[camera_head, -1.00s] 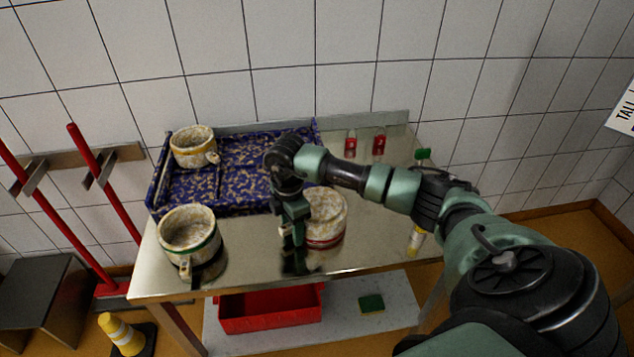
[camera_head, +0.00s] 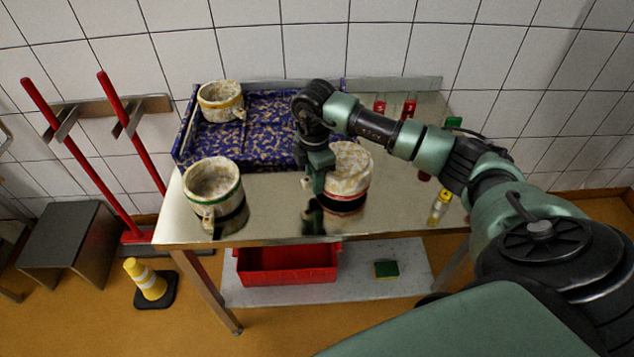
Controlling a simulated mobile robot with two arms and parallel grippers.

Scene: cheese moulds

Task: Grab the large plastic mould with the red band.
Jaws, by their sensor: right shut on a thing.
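The large plastic mould with the red band (camera_head: 350,168) is whitish and mottled, upright, right of centre on the steel table (camera_head: 275,222). The red band runs round its lower part. My right gripper (camera_head: 317,188) reaches down at its left side and is shut on it. The fingers are dark and partly lost against the mould and the table's reflections. A dark patch shows under the mould; I cannot tell whether it is lifted slightly or touching the table. My left gripper is out of view.
A green-banded mould (camera_head: 212,183) stands to the left. A yellow-banded mould (camera_head: 220,101) stands on the blue speckled tray (camera_head: 255,137) behind. Small red-labelled bottles (camera_head: 409,106) stand at the back right, a yellow-capped bottle (camera_head: 439,207) at the right edge. Table between the two front moulds is clear.

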